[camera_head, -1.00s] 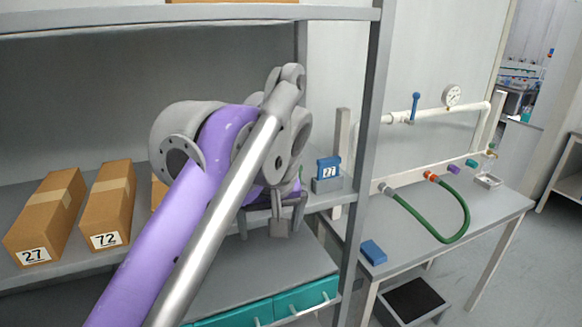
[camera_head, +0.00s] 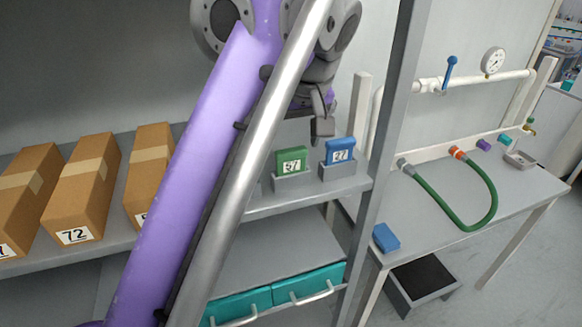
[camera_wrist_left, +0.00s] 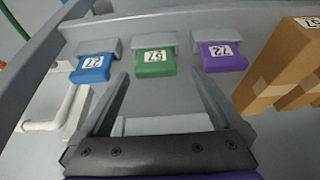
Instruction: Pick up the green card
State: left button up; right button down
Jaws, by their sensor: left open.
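The green card (camera_head: 291,160) stands in a grey holder on the shelf, with a white label that seems to read 57. In the left wrist view the green card (camera_wrist_left: 154,70) lies between the lines of my two fingers, beyond their tips. My left gripper (camera_head: 322,122) is open and empty, above the shelf near the green and blue cards. Its two fingers (camera_wrist_left: 160,88) show spread apart in the wrist view, with no card between them. My right gripper is not in view.
A blue card (camera_head: 340,151) marked 27 stands right of the green one. A purple card (camera_wrist_left: 222,62) marked 72 is on its other side. Cardboard boxes (camera_head: 82,190) fill the shelf's left. A grey shelf post (camera_head: 395,130) rises at the right, before a bench with a green hose (camera_head: 440,220).

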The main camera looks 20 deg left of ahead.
aim_at(292, 151)
pick_arm(q)
jog(key=x, duration=0.2)
jog(key=b+x, duration=0.1)
jog(key=x, duration=0.1)
jog(key=shift+w+d+f, duration=0.1)
jog(key=shift+w+d, duration=0.05)
jog(key=shift+w, duration=0.3)
jog(key=shift+w+a+f, duration=0.15)
jog(key=shift+a+f, duration=0.05)
jog(key=shift+f, duration=0.35)
jog(key=shift+c, duration=0.4)
jog(key=c, duration=1.1)
jog(key=shift+r, duration=0.1)
